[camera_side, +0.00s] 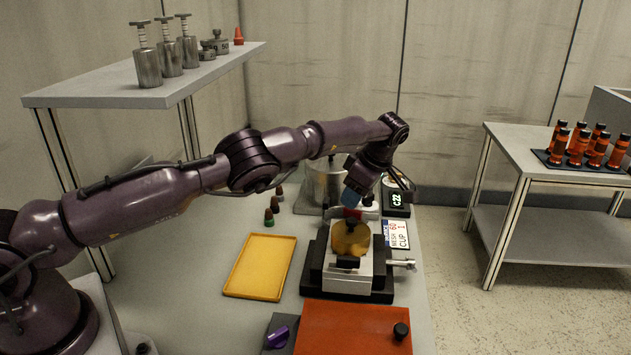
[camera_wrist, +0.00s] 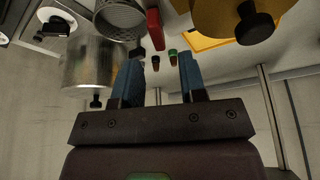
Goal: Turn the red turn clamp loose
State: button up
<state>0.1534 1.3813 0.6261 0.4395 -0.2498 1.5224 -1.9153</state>
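The red turn clamp (camera_side: 352,213) shows as a small red piece just above the brass-coloured round part (camera_side: 350,240) on the grey and black fixture (camera_side: 347,278). In the wrist view the red clamp (camera_wrist: 155,25) is a narrow bar at the top, beyond my fingertips, beside the brass part (camera_wrist: 225,15) with its black knob. My gripper (camera_side: 351,196) points down over the fixture, close to the clamp, and partly hides it in the side view. In the wrist view my gripper's blue fingers (camera_wrist: 160,72) stand apart with nothing visible between them. I cannot tell whether they touch the clamp.
A metal pot (camera_side: 325,183) stands behind the fixture. It shows in the wrist view (camera_wrist: 90,62) beside a mesh cup (camera_wrist: 120,18). A yellow tray (camera_side: 260,267) lies left. An orange-red block (camera_side: 352,330) is in front. Small bottles (camera_side: 270,218) stand behind the tray.

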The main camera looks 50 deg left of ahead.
jog(key=shift+s+d+r, duration=0.1)
jog(key=shift+s+r, duration=0.4)
jog(key=shift+r, duration=0.05)
jog(key=s+r, duration=0.8)
jog(key=s, duration=0.5)
jog(key=shift+d+r, duration=0.2)
jog(key=shift+d, duration=0.25)
jog(key=w+a+f+n+t+h, duration=0.2)
jog(key=w+a+f+h, duration=0.3)
jog(key=w+a, duration=0.4)
jog(key=w+d+r+m+t+h, duration=0.1)
jog(key=w+d+r+m+h, duration=0.1)
jog(key=w+d+r+h, duration=0.15)
jog(key=x, duration=0.8)
jog(key=a+x, duration=0.1)
jog(key=x, duration=0.3)
jog(key=shift+d+f, duration=0.1)
jog(key=shift+f, duration=0.2)
